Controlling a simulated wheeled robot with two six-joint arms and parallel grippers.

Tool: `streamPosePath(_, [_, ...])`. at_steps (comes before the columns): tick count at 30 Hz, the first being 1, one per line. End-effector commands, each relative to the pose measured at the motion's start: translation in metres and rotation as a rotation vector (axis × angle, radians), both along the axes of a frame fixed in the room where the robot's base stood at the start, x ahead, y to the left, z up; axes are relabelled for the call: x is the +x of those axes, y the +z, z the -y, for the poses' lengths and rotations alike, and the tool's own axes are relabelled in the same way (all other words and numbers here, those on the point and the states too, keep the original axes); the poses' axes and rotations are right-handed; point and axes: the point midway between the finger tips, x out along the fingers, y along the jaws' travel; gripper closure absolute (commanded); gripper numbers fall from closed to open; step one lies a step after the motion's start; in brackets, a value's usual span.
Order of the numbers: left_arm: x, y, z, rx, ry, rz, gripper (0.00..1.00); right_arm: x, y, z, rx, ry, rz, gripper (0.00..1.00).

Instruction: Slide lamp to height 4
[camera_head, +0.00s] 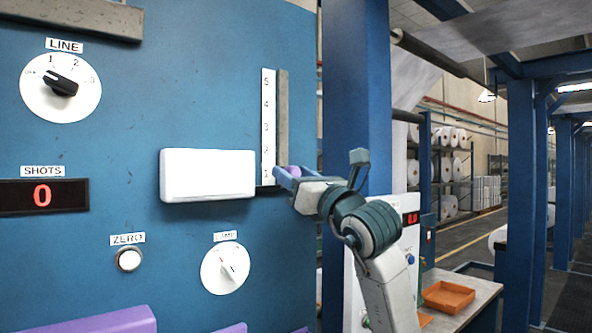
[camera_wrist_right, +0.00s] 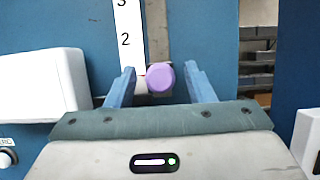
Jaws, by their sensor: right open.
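The lamp (camera_head: 208,175) is a white box on the blue panel, left of a vertical number scale (camera_head: 268,120) marked 1 to 5. A grey slot rail (camera_head: 282,115) runs beside the scale. A purple knob (camera_wrist_right: 160,78) sits at the rail's low end, near mark 1; in the head view it (camera_head: 294,170) is partly hidden by my gripper. My right gripper (camera_head: 287,173) is open, with one finger on each side of the knob in the wrist view (camera_wrist_right: 159,72). I cannot tell whether the fingers touch it. My left gripper is not in view.
The panel also carries a LINE dial (camera_head: 61,88), a SHOTS display (camera_head: 43,196) reading 0, a ZERO button (camera_head: 129,259) and a lower dial (camera_head: 225,267). A blue post (camera_head: 357,80) stands to the right. An orange tray (camera_head: 447,297) lies on a table.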

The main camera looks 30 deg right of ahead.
Motion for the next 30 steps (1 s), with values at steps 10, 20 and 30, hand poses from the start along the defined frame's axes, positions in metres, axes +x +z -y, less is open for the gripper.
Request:
streamPosePath(10, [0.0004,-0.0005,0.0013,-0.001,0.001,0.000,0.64,-0.0002,-0.0004,-0.0001,0.000,0.000,0.000,0.81])
streamPosePath(20, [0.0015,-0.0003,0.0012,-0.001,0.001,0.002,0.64,-0.0003,-0.0002,-0.0001,0.000,0.000,0.000,1.00])
streamPosePath(30, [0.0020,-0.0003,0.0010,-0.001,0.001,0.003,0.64,-0.0004,-0.0002,-0.0001,0.000,0.000,0.001,1.00])
